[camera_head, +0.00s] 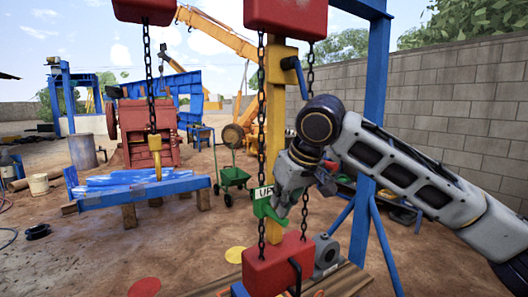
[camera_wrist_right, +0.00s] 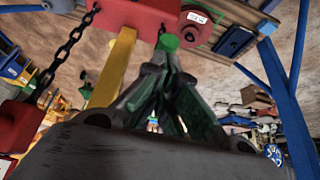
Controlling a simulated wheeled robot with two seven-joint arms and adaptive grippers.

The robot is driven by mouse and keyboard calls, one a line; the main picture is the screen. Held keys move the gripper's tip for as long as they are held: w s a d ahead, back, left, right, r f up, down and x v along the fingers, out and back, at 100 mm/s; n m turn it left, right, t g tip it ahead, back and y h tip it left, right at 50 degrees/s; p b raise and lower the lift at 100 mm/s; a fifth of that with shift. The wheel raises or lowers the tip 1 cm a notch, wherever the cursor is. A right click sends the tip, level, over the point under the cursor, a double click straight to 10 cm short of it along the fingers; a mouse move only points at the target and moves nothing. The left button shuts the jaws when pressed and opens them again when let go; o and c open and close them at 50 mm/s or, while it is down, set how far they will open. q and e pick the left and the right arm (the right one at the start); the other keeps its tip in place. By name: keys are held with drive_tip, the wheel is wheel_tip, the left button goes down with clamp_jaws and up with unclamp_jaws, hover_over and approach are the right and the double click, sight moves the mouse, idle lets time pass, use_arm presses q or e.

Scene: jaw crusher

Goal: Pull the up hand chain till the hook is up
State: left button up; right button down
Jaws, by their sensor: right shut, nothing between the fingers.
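Two dark hand chains hang from the upper red block: the left chain (camera_head: 262,100) and the right chain (camera_head: 309,80). A white and green "UP" sign (camera_head: 264,194) is beside the left chain. My right gripper (camera_head: 279,209) is close to the sign and between the chains; its shut fingers also show in the right wrist view (camera_wrist_right: 168,52), with no chain between them. One chain (camera_wrist_right: 68,50) runs left of them there; I cannot tell which. The yellow hook (camera_head: 155,144) hangs on its own chain (camera_head: 150,85) over the blue bundle. My left gripper is out of view.
A red block (camera_head: 278,264) is at the chains' lower end. A yellow post (camera_head: 274,110) stands behind the chains, and a blue post (camera_head: 372,90) stands to the right. The blue bundle (camera_head: 135,186) lies at left. A green cart (camera_head: 233,177) stands behind.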

sight(285, 218)
drive_tip(key=shift+f, duration=0.7)
drive_tip(key=shift+f+b, duration=0.45)
drive_tip(key=shift+f, duration=0.25)
drive_tip(key=shift+f+b, duration=0.55)
drive_tip(key=shift+f, duration=1.05)
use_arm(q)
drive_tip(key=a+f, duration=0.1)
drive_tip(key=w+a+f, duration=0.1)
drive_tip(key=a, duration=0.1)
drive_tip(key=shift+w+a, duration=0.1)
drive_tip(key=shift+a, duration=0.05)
use_arm(e)
drive_tip(key=s+d, duration=0.1)
drive_tip(key=s+d+f, duration=0.2)
drive_tip(key=s, duration=0.1)
drive_tip(key=shift+s+f, duration=0.1)
use_arm(q)
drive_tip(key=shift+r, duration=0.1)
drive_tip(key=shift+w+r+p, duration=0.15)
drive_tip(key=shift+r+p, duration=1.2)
drive_tip(key=shift+p, duration=0.05)
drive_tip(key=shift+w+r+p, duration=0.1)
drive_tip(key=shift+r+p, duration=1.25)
use_arm(e)
drive_tip(key=v, duration=0.6)
drive_tip(key=shift+s+d, duration=0.35)
drive_tip(key=shift+s, duration=0.05)
